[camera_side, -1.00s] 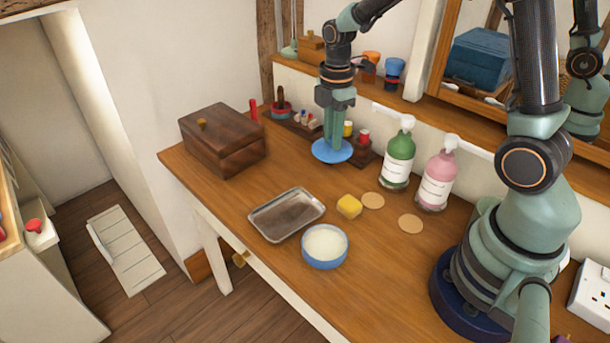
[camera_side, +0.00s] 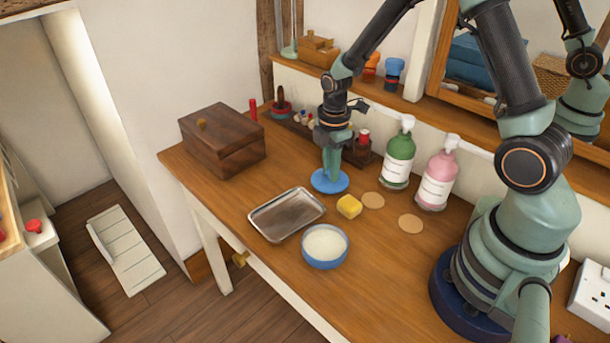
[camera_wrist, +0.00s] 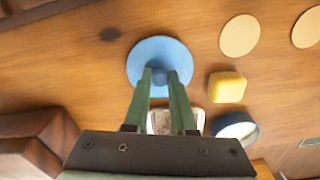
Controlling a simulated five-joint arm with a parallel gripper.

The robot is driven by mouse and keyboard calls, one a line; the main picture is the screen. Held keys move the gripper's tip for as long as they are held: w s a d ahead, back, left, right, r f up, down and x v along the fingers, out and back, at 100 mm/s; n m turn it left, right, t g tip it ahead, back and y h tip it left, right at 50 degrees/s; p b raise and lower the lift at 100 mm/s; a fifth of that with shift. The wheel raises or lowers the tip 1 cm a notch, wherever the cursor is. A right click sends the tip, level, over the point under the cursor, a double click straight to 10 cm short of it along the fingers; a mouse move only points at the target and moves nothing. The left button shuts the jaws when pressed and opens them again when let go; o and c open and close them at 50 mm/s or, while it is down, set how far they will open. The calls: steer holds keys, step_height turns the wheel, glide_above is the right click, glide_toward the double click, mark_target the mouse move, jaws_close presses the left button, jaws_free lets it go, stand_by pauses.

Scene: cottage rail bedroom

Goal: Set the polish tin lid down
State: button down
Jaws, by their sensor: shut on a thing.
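The polish tin lid (camera_side: 330,181) is a flat blue disc; it also shows in the wrist view (camera_wrist: 160,62). My gripper (camera_side: 331,172) is shut on the middle of the lid from above, its two fingers close together in the wrist view (camera_wrist: 160,85). The lid lies about level, at or just above the table; I cannot tell whether it touches. The open tin (camera_side: 325,247) has a blue side and pale contents, and stands nearer the front edge.
A metal tray (camera_side: 286,215) and a yellow sponge (camera_side: 349,206) lie in front of the lid. Two tan discs (camera_side: 373,200) lie to its right. Green (camera_side: 398,160) and pink (camera_side: 437,178) bottles stand behind those. A wooden box (camera_side: 222,141) is at left. Bare table lies left of the lid.

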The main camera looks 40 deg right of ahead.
steer(key=shift+f, duration=0.1)
steer(key=c, duration=0.7)
jaws_free()
steer(key=shift+c, duration=0.2)
step_height(320, 180, up, 12)
steer(key=r, duration=0.1)
steer(key=s+a+r+m+t, duration=0.4)
steer(key=s+r+m, duration=0.6)
steer(key=m, duration=0.5)
steer(key=shift+s+t, duration=0.25)
steer(key=shift+t, duration=0.55)
steer(key=shift+r, duration=0.15)
